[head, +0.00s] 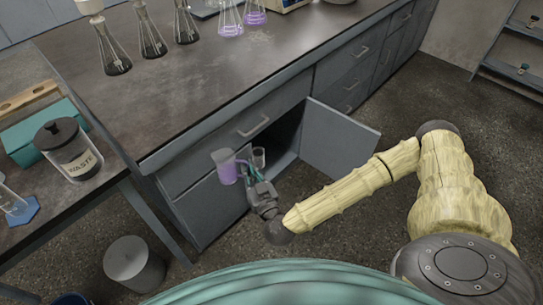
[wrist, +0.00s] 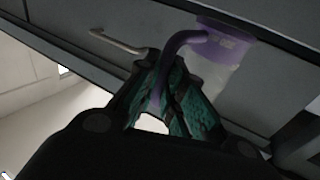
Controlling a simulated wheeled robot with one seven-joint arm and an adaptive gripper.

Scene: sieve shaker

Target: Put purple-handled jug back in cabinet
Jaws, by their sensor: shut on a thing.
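The purple-handled jug (head: 228,167) is held in front of the grey cabinet in the head view, beside the open doorway. My gripper (head: 252,178) is shut on its handle. In the wrist view, the curved purple handle (wrist: 178,48) runs between the fingers of my gripper (wrist: 172,85), and the jug's clear body with a purple rim (wrist: 225,40) shows beyond them. The cabinet (head: 286,135) stands under the bench with its right door (head: 340,142) swung open. Its inside is dark.
Several flasks (head: 150,38) stand on the dark benchtop (head: 200,90). A waste jar (head: 68,150) stands on the side table at left. A grey bin (head: 134,263) is on the floor at lower left. The open door bounds the opening on the right.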

